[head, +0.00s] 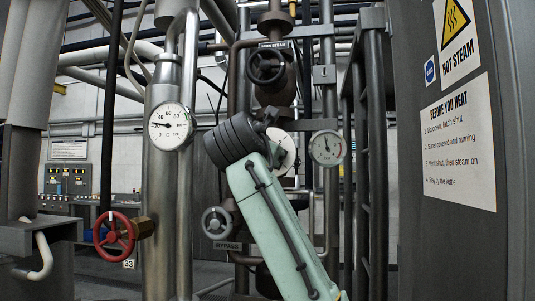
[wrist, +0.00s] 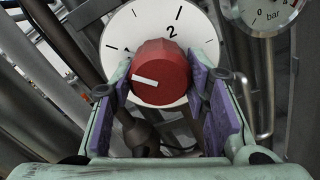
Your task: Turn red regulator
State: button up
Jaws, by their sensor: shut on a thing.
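The red regulator (wrist: 162,72) is a ribbed knob in front of a round white dial plate (wrist: 190,18) with the numbers 1 and 2 in the wrist view. A white pointer line on the knob points left, slightly upward, below the 1. My gripper (wrist: 163,82) is shut on the knob, with a purple-padded finger on its left and right sides. In the head view the white dial plate (head: 285,153) shows partly behind my arm, and the red knob is hidden.
A red handwheel (head: 116,232) is at lower left, a grey handwheel (head: 217,223) left of my arm, and a black handwheel (head: 266,67) above. A gauge (head: 327,148) sits close right of the dial, another gauge (head: 171,127) left. Pipes crowd around.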

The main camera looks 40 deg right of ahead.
jog(key=shift+f, duration=0.15)
jog(key=o, duration=1.1)
jog(key=shift+o, duration=0.2)
jog(key=v, duration=1.2)
